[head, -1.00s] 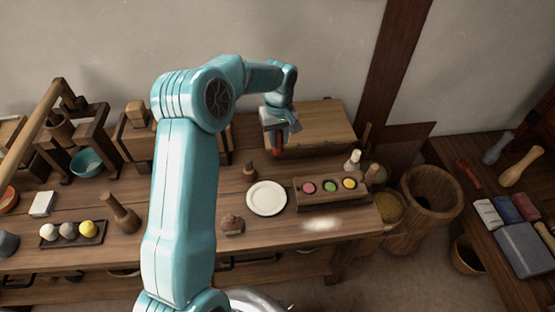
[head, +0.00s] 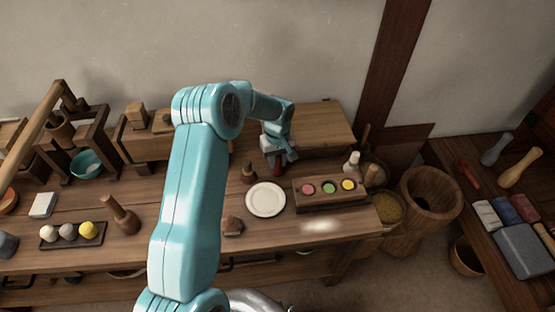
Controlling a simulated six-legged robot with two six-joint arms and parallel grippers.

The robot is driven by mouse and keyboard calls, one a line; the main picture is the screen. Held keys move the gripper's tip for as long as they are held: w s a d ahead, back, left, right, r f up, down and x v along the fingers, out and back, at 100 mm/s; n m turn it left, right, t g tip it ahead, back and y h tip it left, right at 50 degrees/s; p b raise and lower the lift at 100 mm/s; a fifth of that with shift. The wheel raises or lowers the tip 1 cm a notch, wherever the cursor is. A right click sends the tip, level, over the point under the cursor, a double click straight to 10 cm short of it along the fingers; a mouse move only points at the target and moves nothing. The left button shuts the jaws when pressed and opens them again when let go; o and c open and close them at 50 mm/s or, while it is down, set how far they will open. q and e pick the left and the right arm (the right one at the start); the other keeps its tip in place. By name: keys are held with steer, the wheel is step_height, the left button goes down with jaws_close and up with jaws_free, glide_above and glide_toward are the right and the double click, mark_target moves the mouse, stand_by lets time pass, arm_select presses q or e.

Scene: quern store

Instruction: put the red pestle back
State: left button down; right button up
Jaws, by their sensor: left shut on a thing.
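My left gripper (head: 278,159) is shut on the red pestle (head: 277,170). Only a dark red part shows below the jaws, and the rest of it is hidden by the gripper. It hangs just behind the white plate (head: 265,199) and left of the wooden tray with coloured cups (head: 330,201). I cannot tell whether its lower end touches the bench. Another small red, pestle-like thing (head: 469,174) lies on the right table, near a grey one (head: 497,149) and a tan one (head: 520,167). My right gripper is not in view.
A wooden box or board (head: 322,128) stands behind the gripper. A small dark brown bottle-like thing (head: 249,174) is close to its left. A white-topped bottle (head: 351,163) stands to the right. Bare bench (head: 300,230) shows in front of the plate.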

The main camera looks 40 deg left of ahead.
arm_select(q)
steer(key=c, duration=0.9)
jaws_free()
steer(key=shift+f, duration=0.15)
steer(key=shift+r, duration=0.2)
step_height(320, 180, up, 12)
steer(key=shift+r, duration=0.1)
